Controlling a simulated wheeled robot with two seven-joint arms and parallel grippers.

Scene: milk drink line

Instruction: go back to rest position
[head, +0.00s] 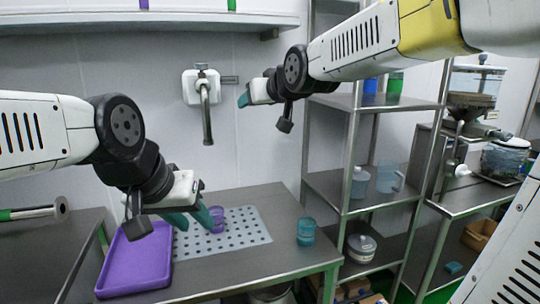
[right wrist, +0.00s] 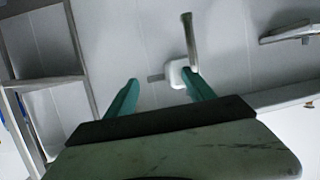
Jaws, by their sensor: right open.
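My left gripper (head: 200,221) is over the grey perforated mat (head: 255,235), with its two teal fingers apart and nothing visible between them. A purple cup (head: 216,213) stands on the mat just beyond the fingers, partly hidden by them; I cannot tell whether they touch. My right gripper (head: 243,98) is raised in front of the back wall, right of the tap. In the right wrist view, my right gripper (right wrist: 160,85) has its fingers wide apart and is empty.
A purple tray (head: 133,262) lies left of the mat, and a teal cup (head: 306,232) stands right of it. A wall tap (head: 206,110) is behind. A metal shelf rack (head: 340,185) stands right, near my right arm. A wall shelf (head: 150,19) runs above.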

